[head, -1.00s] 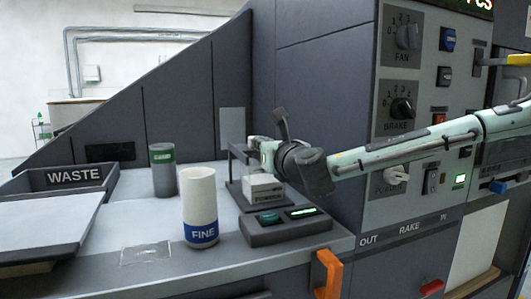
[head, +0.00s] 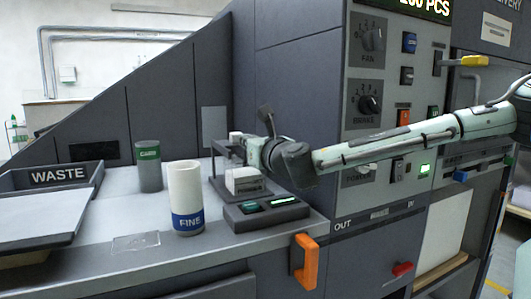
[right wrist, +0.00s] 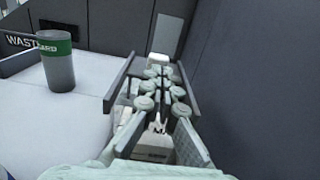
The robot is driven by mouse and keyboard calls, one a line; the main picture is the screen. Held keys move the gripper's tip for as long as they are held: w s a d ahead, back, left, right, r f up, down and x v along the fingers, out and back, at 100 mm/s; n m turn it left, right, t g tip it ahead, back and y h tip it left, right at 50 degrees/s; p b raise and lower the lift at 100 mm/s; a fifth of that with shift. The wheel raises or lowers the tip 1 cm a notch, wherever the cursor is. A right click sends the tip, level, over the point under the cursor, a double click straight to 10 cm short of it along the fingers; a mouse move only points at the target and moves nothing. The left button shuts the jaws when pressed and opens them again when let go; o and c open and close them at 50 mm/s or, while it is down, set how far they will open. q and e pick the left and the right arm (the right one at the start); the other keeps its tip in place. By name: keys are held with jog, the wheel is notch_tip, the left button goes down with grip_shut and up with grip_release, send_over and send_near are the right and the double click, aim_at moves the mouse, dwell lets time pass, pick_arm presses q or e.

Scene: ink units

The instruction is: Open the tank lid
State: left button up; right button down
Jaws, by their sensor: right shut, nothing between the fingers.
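I cannot make out a tank or tank lid for certain in these views. My right gripper (head: 240,148) is shut and empty at the end of the pale green arm from the right. In the head view it is over or beside a small dark stand (head: 222,188) with a white block (head: 245,180) in it; the gripper hides part of the stand. My left gripper is not in view.
A white cylinder marked FINE (head: 186,190) and a grey cylinder with a green band (head: 149,172) stand on the counter. A WASTE tray (head: 60,175) is at left. A control panel (head: 395,85) rises at right. An orange handle (head: 308,262) sticks out in front.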

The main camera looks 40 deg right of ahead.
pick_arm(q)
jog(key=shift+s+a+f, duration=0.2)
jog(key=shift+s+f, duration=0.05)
pick_arm(e)
jog(key=v, duration=1)
jog(key=shift+s, duration=0.2)
jog(key=shift+a+f, duration=0.1)
